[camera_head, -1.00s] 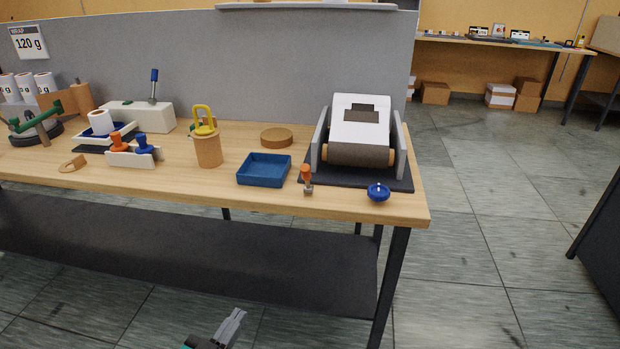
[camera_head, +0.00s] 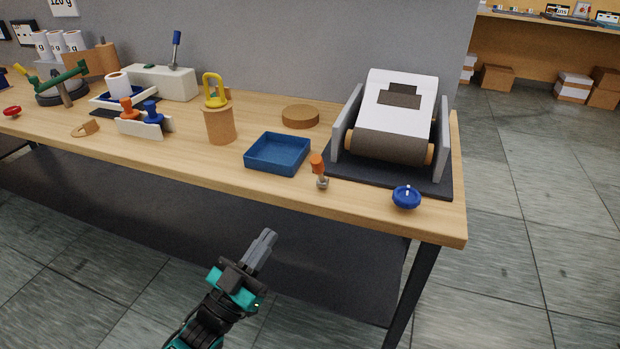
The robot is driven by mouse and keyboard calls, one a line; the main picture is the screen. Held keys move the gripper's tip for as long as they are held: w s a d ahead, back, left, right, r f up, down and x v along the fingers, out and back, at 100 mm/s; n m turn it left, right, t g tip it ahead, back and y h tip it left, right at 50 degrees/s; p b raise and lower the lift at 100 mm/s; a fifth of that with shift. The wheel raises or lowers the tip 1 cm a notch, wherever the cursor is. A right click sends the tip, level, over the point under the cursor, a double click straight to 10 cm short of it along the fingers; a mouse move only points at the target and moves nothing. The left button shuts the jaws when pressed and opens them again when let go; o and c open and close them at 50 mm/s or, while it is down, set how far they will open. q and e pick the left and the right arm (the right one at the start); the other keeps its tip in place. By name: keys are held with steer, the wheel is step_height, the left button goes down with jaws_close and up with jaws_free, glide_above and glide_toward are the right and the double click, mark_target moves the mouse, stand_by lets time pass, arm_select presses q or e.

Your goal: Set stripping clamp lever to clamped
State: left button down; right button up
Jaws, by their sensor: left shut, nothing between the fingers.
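A small orange-handled lever (camera_head: 318,165) stands on a metal foot near the table's front edge, left of the blue knob. A blue-handled lever (camera_head: 176,48) rises from a white block (camera_head: 165,84) at the back left. Nothing marks which one is the stripping clamp lever, and I cannot tell the setting of either. My left gripper (camera_head: 267,236) is shut and empty. It is in front of the table's front edge, lower left of the orange-handled lever and apart from it. My right gripper is not in view.
A white roll machine (camera_head: 400,95) stands on a dark mat (camera_head: 432,182) at the table's right end. A blue knob (camera_head: 406,197), a blue tray (camera_head: 262,166), a cork-coloured cup (camera_head: 220,127) and a stamp rack (camera_head: 137,128) stand nearby. Table (camera_head: 200,158) between them is partly clear.

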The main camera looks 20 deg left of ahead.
arm_select(q)
steer(key=shift+r, duration=0.1)
glide_toward(314, 168)
steer(key=x, duration=0.7)
steer(key=shift+w+p, duration=0.1)
steer(key=shift+p, duration=0.3)
